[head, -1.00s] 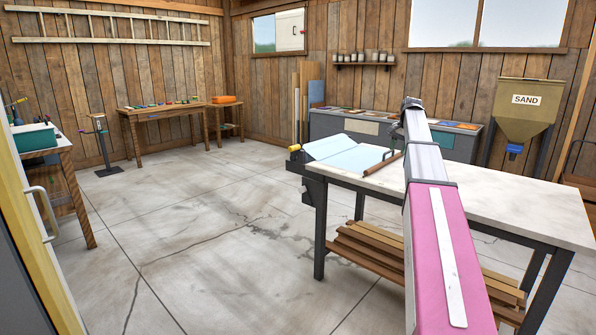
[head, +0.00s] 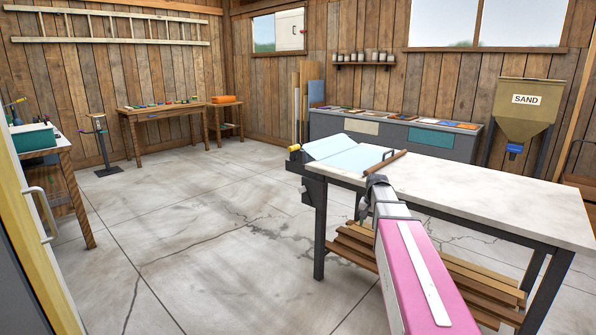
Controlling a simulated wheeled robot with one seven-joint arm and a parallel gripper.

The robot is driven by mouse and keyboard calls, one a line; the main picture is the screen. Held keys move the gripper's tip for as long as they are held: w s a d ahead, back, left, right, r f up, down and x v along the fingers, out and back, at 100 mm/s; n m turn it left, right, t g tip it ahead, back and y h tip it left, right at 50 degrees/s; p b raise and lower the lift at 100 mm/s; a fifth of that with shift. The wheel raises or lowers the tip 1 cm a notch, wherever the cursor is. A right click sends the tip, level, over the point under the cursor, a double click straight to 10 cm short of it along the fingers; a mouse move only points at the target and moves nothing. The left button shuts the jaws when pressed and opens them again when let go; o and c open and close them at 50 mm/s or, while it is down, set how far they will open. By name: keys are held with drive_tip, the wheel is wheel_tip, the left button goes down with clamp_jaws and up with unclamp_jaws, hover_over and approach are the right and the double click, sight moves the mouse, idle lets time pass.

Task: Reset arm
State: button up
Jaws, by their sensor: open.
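My arm reaches from the lower right toward the worktable (head: 480,190) in the head view. Its pink and grey links end in a dark joint in front of the table's near edge. A grey part hangs below that joint. My gripper's fingers do not show; they are hidden behind the arm or out of the picture. I see nothing held.
Light blue sheets and a brown rod (head: 385,163) lie at the table's left end. Planks (head: 450,265) lie on its lower shelf. A sand hopper (head: 522,110) stands at the back right. The concrete floor left of the table is clear.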

drive_tip(key=s+a+f+n, duration=0.1)
drive_tip(key=s+a+f, duration=0.2)
drive_tip(key=s+f, duration=0.2)
drive_tip(key=s+a+f+n, duration=0.2)
drive_tip(key=s+a+f, duration=0.1)
drive_tip(key=s, duration=0.7)
drive_tip(key=s+a+f+n+h, duration=0.1)
drive_tip(key=s+a+f, duration=0.2)
drive_tip(key=s+f, duration=0.3)
drive_tip(key=shift+s+f+g, duration=0.35)
drive_tip(key=shift+s+g, duration=0.05)
drive_tip(key=shift+s, duration=0.25)
